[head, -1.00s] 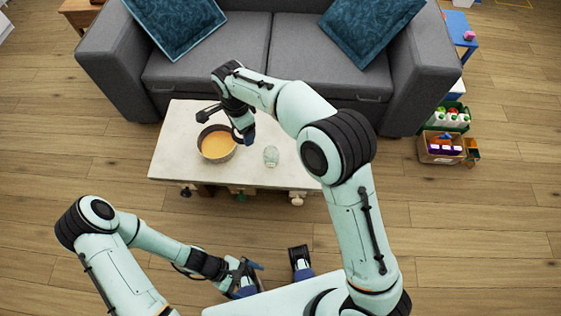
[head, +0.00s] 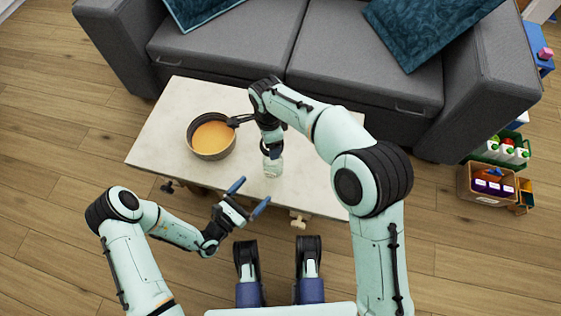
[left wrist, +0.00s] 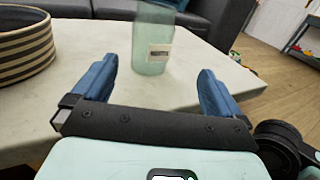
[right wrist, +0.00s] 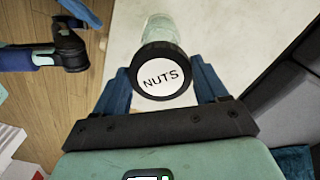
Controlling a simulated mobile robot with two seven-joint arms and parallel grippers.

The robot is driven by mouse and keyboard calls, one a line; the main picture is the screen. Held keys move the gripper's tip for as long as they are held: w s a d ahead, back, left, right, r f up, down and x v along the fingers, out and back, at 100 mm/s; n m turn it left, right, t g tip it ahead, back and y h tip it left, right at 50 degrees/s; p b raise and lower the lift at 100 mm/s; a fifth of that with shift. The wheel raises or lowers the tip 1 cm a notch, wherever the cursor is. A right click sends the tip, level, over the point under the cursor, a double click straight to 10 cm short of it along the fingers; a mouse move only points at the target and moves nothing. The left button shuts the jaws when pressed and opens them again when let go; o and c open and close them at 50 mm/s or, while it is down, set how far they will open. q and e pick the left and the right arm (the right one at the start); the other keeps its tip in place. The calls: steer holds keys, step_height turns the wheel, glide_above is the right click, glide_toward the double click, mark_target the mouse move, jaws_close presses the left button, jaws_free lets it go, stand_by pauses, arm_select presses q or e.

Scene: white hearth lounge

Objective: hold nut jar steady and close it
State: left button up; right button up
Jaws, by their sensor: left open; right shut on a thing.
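The nut jar (head: 272,168), pale green glass, stands upright on the white table near its front edge. It also shows in the left wrist view (left wrist: 153,52), with a small label, beyond and between my left fingers. My right gripper (head: 270,148) is above the jar, shut on a round black lid marked NUTS (right wrist: 161,76). The lid is over the jar's top; I cannot tell if it is seated on the rim. My left gripper (head: 249,195) is open and empty at the table's front edge, pointing at the jar without touching it.
A striped pot of orange soup (head: 212,136) stands left of the jar, its dark handle close to my right gripper. The white table (head: 165,110) is otherwise mostly bare. A grey sofa (head: 350,75) is behind it. Crates of bottles (head: 490,180) are on the floor at right.

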mark_target(267, 170)
arm_select(q)
steer(key=shift+w+a+n+t+y, duration=0.3)
steer(key=shift+w+t, duration=0.1)
steer(key=shift+w, duration=0.05)
arm_select(e)
steer(key=shift+f, duration=0.15)
arm_select(q)
steer(key=x, duration=1.2)
steer(key=shift+s+d, duration=0.1)
steer(key=shift+c, duration=0.3)
steer(key=c, duration=1.4)
steer(key=shift+c, duration=0.2)
arm_select(e)
steer(key=shift+f, duration=2.45)
